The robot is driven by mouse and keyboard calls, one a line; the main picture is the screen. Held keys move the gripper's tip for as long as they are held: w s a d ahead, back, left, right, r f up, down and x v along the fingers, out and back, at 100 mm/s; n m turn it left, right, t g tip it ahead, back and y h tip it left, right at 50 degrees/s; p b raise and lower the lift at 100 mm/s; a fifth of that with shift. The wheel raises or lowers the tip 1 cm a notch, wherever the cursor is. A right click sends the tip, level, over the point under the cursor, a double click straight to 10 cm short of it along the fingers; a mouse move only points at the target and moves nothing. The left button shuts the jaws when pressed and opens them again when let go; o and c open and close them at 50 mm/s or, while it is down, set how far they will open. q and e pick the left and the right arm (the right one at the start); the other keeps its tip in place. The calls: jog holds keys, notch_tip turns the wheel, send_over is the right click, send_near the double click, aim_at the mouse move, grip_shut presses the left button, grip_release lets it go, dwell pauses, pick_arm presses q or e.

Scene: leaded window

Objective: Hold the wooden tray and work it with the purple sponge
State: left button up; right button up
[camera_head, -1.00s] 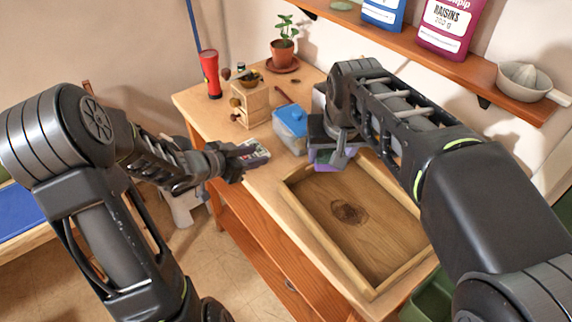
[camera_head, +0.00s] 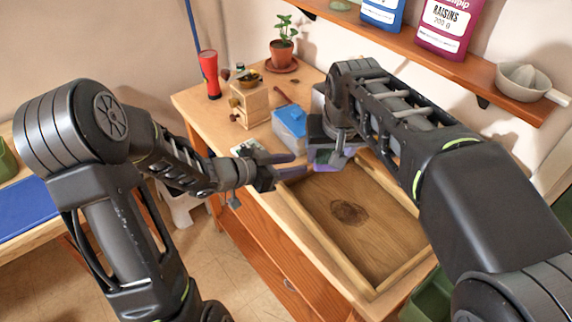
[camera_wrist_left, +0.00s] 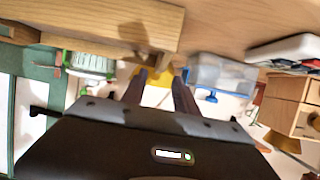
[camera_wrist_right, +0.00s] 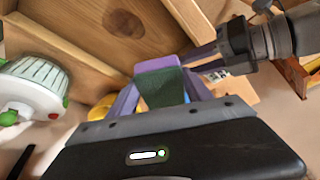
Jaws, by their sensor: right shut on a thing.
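The wooden tray (camera_head: 390,250) lies on the bench with a dark round mark on its floor. It also shows in the right wrist view (camera_wrist_right: 75,45) and in the left wrist view (camera_wrist_left: 110,15). My right gripper (camera_head: 328,164) is shut on the purple sponge (camera_head: 324,156), above the tray's far left corner. The right wrist view shows the sponge (camera_wrist_right: 160,85) with a green face between the fingers. My left gripper (camera_head: 298,166) is open at the tray's left corner, its fingers pointing right towards the sponge. I cannot tell whether it touches the tray.
A blue-lidded container (camera_head: 290,127) and a small wooden box (camera_head: 249,103) stand behind the left gripper. A red flashlight (camera_head: 210,73) and potted plant (camera_head: 283,48) are farther back. The tray's inside is empty.

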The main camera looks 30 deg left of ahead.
pick_arm(q)
jog(key=x, duration=1)
jog(key=shift+f, duration=0.1)
jog(key=shift+c, duration=0.3)
grip_shut()
dwell(0.8)
